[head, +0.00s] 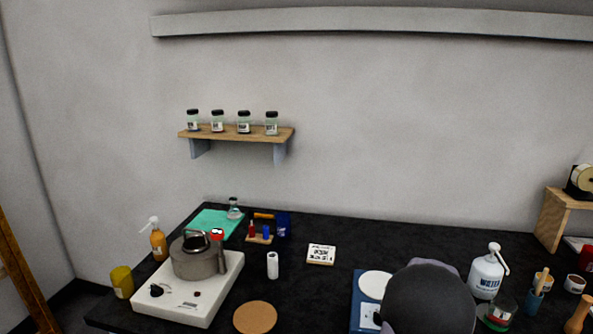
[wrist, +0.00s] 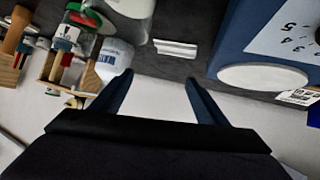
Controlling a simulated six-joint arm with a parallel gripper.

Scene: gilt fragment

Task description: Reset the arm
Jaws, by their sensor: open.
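My gripper (wrist: 158,80) shows in the wrist view with its two dark blue fingers spread apart and nothing between them. The fingertips hang over the pale area beyond the dark bench top, with bench things above them in the picture. In the head view my dark rounded arm (head: 430,300) rises at the bottom, right of centre, and covers part of the bench. The gripper's fingers are not visible in that view.
The blue scale (head: 357,300) with a white pan (head: 375,284) stands just left of my arm. The white wash bottle (head: 486,274) and a jar (head: 501,312) stand to its right. A hotplate (head: 190,300) bears a grey kettle (head: 196,260) at left. Bench middle is fairly clear.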

